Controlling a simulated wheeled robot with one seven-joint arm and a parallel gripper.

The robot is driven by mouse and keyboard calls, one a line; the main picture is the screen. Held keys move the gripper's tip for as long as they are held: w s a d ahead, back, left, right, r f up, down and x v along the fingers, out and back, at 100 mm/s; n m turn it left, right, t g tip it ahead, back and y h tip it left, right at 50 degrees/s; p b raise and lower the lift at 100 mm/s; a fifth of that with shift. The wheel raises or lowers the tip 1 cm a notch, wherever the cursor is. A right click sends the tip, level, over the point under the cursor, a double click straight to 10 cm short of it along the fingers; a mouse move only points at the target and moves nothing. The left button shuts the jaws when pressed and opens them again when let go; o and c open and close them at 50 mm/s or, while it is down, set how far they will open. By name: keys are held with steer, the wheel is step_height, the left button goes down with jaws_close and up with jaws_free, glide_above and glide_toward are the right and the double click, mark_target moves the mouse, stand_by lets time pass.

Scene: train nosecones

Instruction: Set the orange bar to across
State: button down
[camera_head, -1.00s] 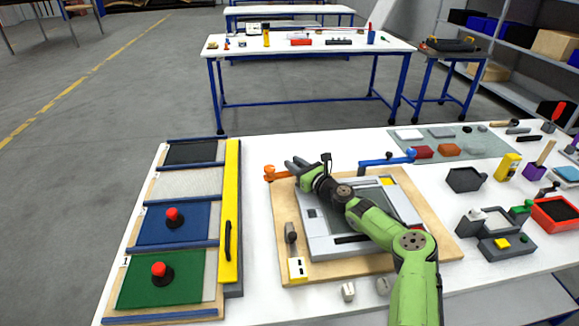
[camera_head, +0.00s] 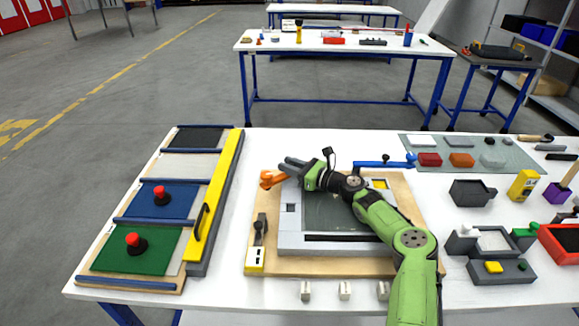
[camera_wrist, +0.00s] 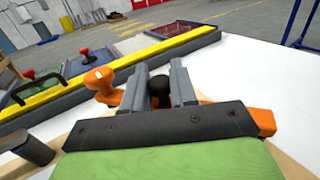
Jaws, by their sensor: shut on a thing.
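The orange bar (camera_head: 268,179) is at the back left corner of the wooden board (camera_head: 262,202), with a round knob at its left end. My gripper (camera_head: 284,166) reaches over this corner, shut on the bar. In the wrist view the grey fingers (camera_wrist: 159,72) stand close around a dark round piece, and the orange bar (camera_wrist: 108,92) shows on the left with its knob. Another orange part (camera_wrist: 263,121) shows on the right behind my gripper. The middle of the bar is hidden by the fingers and palm.
A grey framed panel (camera_head: 290,235) lies on the board under my arm. A blue bar (camera_head: 385,162) is at the back right of the board. A lever with a yellow base (camera_head: 255,258) stands at the left. A yellow rail (camera_head: 213,205) borders the coloured panels. White table lies between.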

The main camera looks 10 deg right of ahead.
steer(key=c, duration=1)
jaws_free()
steer(key=p+v, duration=0.2)
steer(key=v, duration=1.3)
steer(key=shift+d+r, duration=0.1)
steer(key=shift+d, duration=0.05)
steer(key=shift+s+d, duration=0.15)
steer(key=shift+s, duration=0.1)
steer(key=shift+c, duration=0.3)
